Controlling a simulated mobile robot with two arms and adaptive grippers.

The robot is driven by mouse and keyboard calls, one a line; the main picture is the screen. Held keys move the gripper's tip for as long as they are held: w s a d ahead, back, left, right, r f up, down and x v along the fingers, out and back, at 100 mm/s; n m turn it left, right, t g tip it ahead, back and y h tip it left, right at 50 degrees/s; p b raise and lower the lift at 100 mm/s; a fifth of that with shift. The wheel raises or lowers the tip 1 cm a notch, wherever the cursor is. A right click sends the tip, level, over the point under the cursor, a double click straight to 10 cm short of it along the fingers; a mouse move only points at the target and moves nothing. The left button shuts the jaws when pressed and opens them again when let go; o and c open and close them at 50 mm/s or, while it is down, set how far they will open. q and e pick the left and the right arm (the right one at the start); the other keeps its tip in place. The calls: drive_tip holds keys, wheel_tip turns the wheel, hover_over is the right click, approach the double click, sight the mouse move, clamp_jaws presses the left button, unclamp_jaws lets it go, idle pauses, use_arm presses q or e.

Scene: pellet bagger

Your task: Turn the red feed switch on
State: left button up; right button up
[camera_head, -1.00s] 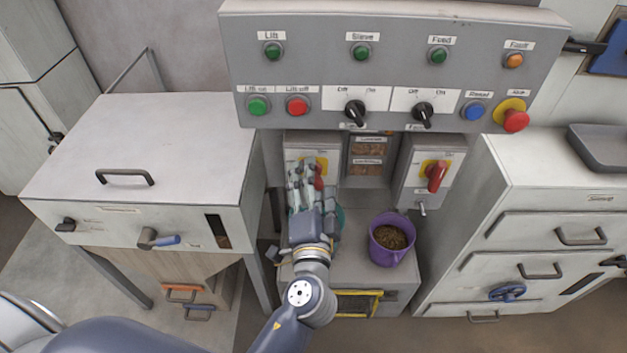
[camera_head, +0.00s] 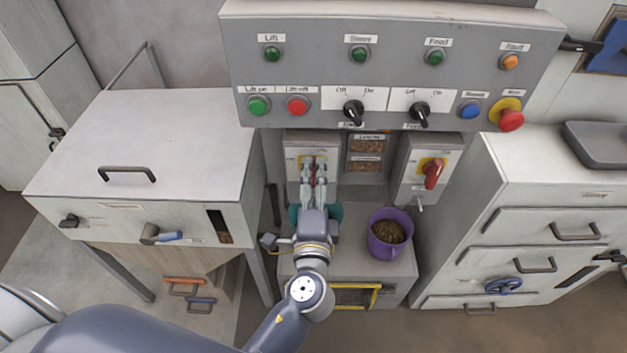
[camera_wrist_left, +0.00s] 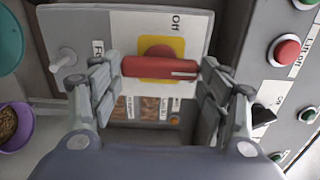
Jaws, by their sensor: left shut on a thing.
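A red switch handle (camera_head: 318,173) sits on a yellow plate on the left grey switch box (camera_head: 297,180), below the control panel. It stands about upright in the head view. In the left wrist view the same red handle (camera_wrist_left: 160,67) lies across the picture, beside the word "Off"; another label on the box starts with "F" and is partly hidden. My left gripper (camera_head: 315,168) reaches the handle from the front. In the wrist view the left gripper's fingers (camera_wrist_left: 161,72) are shut on the two ends of the handle. My right gripper does not show.
A second red switch (camera_head: 432,174) is on the right box. The control panel (camera_head: 390,75) with buttons and black knobs overhangs above. A purple bucket (camera_head: 378,240) of pellets stands right of my arm; a teal container (camera_head: 335,215) is partly hidden behind my wrist.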

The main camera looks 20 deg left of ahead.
use_arm(q)
drive_tip(key=shift+r, duration=0.15)
drive_tip(key=o, duration=0.9)
drive_tip(key=shift+o, duration=0.8)
drive_tip(key=shift+w, duration=0.1)
drive_tip(key=v, duration=1.2)
